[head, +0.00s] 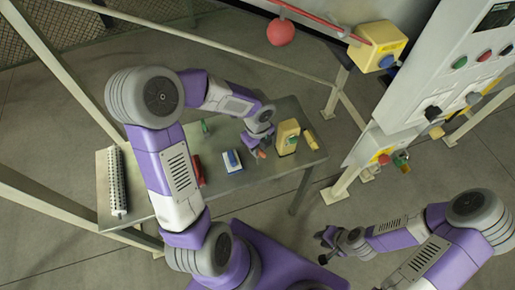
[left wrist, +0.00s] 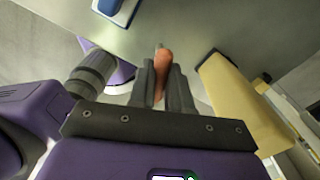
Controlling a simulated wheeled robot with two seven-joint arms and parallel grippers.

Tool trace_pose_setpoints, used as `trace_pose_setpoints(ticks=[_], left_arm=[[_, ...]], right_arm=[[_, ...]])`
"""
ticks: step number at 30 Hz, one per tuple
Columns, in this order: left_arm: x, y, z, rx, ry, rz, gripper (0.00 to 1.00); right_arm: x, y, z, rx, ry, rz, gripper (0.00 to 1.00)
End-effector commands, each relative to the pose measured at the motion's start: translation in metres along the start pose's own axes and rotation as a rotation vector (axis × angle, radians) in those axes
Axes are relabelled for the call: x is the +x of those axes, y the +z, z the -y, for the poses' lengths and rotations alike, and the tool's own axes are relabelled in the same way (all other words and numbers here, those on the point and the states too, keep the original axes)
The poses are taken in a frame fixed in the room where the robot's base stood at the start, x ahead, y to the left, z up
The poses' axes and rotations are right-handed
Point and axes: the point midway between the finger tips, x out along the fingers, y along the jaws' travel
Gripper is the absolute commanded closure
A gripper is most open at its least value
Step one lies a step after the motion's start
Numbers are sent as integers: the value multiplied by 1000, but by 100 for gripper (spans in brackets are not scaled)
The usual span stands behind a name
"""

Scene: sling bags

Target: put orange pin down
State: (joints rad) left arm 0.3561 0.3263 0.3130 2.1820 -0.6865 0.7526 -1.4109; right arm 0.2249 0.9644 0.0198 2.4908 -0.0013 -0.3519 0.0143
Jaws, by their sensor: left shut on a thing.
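The orange pin (left wrist: 163,70) is held between the two dark fingers of my left gripper (left wrist: 162,85) in the left wrist view. In the head view my left gripper (head: 257,147) is over the right part of the metal table (head: 255,175), with the small orange pin (head: 261,154) at its tip. I cannot tell whether the pin touches the tabletop. My right gripper (head: 327,246) is off the table at the lower right, its fingers apart and empty.
A yellow block (head: 287,137) stands close right of my left gripper, with a smaller yellow piece (head: 310,139) beyond. A blue-and-white item (head: 232,161), a red item (head: 198,171), a green item (head: 205,127) and a ribbed strip (head: 117,182) lie leftward. A control cabinet (head: 440,85) stands right.

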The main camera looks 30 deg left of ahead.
Motion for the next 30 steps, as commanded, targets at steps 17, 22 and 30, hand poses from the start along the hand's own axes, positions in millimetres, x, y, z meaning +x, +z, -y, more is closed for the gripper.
trace_pose_setpoints(ticks=[17,22,30], left_arm=[[5,0,0,-1,-1,1,56],[5,0,0,-1,-1,1,56],[-12,1,1,-2,-3,2,56]], right_arm=[[2,0,-1,0,0,0,73],[2,0,-1,0,0,0,73],[-5,0,2,0,0,0,73]])
